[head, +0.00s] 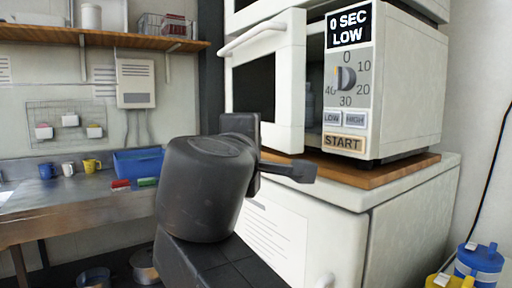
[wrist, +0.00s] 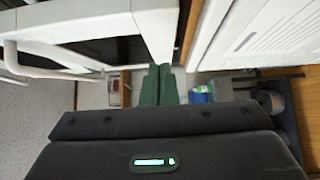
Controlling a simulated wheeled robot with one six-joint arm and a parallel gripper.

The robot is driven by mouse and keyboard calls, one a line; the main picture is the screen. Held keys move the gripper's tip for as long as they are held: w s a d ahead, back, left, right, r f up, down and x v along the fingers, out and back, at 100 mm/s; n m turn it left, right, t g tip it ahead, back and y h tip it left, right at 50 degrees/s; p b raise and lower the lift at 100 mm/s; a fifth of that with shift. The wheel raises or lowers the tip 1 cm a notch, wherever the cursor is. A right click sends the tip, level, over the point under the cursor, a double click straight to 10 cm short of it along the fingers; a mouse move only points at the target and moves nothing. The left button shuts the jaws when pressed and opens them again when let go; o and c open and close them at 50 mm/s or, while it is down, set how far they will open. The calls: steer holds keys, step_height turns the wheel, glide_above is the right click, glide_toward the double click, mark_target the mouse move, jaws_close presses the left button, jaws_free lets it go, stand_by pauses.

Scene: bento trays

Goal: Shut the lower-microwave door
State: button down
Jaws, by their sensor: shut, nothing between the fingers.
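The lower microwave (head: 405,85) stands on a wooden board, its panel reading "0 SEC LOW". Its white door (head: 284,85) with a dark window stands partly open, leaving a gap beside the control panel. The door's bar handle (head: 250,38) is along its top; the door (wrist: 105,22) and a white handle also show at left in the wrist view. My gripper (head: 308,171) is shut and empty, just below the door's lower edge near the board. In the wrist view its fingertips (wrist: 158,70) are together beside the door's edge; I cannot tell whether they touch it.
The wooden board (head: 385,170) lies on a white cabinet (head: 415,215) close under my gripper. Part of another microwave (head: 250,12) is above. A metal table (head: 90,205) with mugs and a blue bin (head: 138,162) stands at left. Blue and yellow containers (head: 480,262) are at lower right.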

steer(key=shift+s, duration=0.1)
steer(key=s+a+b, duration=0.2)
steer(key=s+b, duration=0.8)
steer(key=s, duration=0.1)
steer(key=shift+s, duration=0.2)
stand_by(1.5)
